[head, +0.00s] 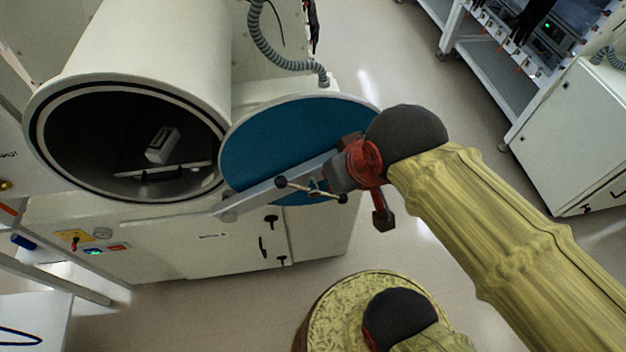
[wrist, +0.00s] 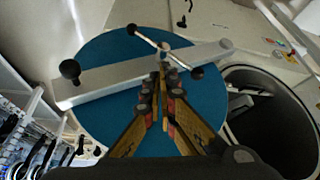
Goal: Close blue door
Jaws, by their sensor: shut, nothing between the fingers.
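The blue door (head: 275,135) is a round disc that stands open to the right of the round chamber opening (head: 70,160). A grey bar (head: 262,195) crosses its face and carries a handle with dark knobs (head: 281,182). My gripper (head: 328,188) is in front of the door, close to the bar and handle. In the wrist view my gripper (wrist: 163,72) is shut and empty, with its fingertips overlapping the bar near the handle rod (wrist: 150,40). I cannot tell whether they touch. The blue door (wrist: 110,55) fills the middle there, with the dark opening (wrist: 270,120) at right.
Inside the chamber a pale box (head: 162,145) sits on a tray (head: 150,174). A ribbed hose (head: 262,40) hangs above the door. A white cabinet (head: 575,130) stands at the right. Open floor (head: 440,75) lies behind the door.

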